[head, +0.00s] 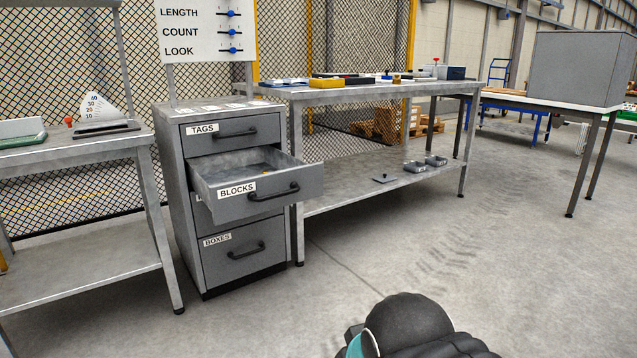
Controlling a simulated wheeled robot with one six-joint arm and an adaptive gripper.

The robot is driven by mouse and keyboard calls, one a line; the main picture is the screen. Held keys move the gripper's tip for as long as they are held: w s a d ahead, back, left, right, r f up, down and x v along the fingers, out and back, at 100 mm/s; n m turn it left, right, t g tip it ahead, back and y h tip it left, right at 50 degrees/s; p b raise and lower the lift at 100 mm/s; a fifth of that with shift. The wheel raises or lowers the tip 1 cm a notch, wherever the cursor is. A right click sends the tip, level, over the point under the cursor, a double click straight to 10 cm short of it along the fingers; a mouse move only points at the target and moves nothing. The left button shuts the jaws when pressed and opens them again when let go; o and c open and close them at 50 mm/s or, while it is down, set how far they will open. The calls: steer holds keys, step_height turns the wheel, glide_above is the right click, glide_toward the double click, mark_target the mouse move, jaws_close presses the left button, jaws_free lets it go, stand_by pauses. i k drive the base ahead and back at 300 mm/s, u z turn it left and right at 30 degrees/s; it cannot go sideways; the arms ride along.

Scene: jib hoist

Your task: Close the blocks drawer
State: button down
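The blocks drawer (225,195) is pulled out of a grey drawer cabinet (200,245). Its front carries a "BLOCKS" label (237,190) and a dark bar handle (274,192). The inside of the drawer is partly visible, with a small yellow thing in it. The tags drawer (240,147) above and the boxes drawer (235,270) at the bottom are shut. Another drawer front is mostly hidden behind the open one. A dark rounded part of my arm shows at the bottom of the head view, well apart from the cabinet. My gripper's fingers are not in view.
A workbench (300,95) with a lower shelf stands right of the cabinet. Another bench (80,155) stands left. A grey box (575,70) sits on a table at the far right. The floor (350,275) before the cabinet is clear.

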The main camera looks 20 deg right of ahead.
mark_target(233, 185)
steer(key=z, duration=0.2)
steer(key=k, duration=0.3)
steer(key=u, duration=0.95)
steer(key=i, duration=1.35)
steer(key=z, duration=0.7)
